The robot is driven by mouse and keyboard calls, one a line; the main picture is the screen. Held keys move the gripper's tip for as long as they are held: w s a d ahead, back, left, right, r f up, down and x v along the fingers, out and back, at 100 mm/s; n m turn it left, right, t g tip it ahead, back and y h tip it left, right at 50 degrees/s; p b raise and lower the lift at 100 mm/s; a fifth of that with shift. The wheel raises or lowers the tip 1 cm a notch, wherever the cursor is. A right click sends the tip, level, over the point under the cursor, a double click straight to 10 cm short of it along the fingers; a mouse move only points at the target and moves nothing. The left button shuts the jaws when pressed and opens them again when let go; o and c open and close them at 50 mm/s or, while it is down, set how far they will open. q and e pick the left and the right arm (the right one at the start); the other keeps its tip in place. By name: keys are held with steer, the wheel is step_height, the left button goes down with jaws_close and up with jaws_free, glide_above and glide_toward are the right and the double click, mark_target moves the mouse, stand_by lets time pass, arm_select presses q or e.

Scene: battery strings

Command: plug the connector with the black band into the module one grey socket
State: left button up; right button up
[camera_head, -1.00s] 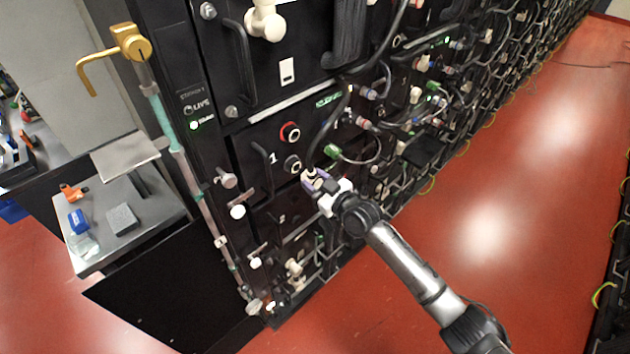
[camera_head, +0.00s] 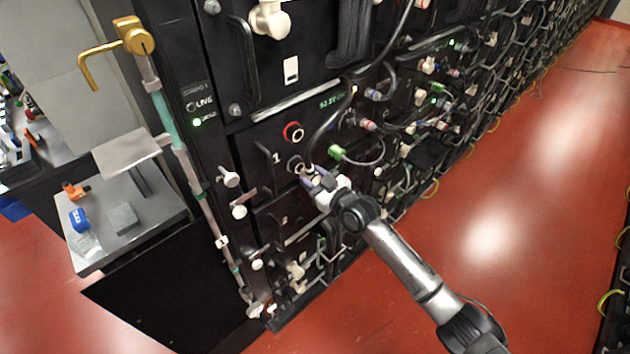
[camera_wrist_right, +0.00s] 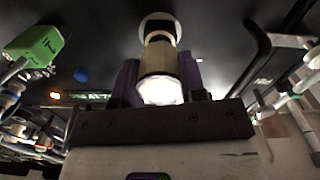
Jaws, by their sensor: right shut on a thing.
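Module one has a "1" on its black front. Its grey socket (camera_head: 295,164) sits below a red-ringed socket (camera_head: 293,132). My right gripper (camera_head: 314,177) is just right of and below the grey socket. Its purple fingers are shut on a cream connector (camera_wrist_right: 158,62) with a black band near its far end. In the right wrist view the connector's far end overlaps the pale grey ring of the socket (camera_wrist_right: 146,24). I cannot tell how deep it sits, if at all. The fingers largely hide the connector in the head view. My left gripper is not in view.
A black handle (camera_head: 266,168) is left of the socket. A thick black cable (camera_head: 330,128) runs down close by. The red floor (camera_head: 490,220) at right is clear.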

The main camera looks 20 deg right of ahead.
steer(key=shift+b+x, duration=0.6)
steer(key=shift+x, duration=0.25)
steer(key=o, duration=0.9)
steer(key=shift+w, duration=0.15)
steer(key=shift+o, duration=0.9)
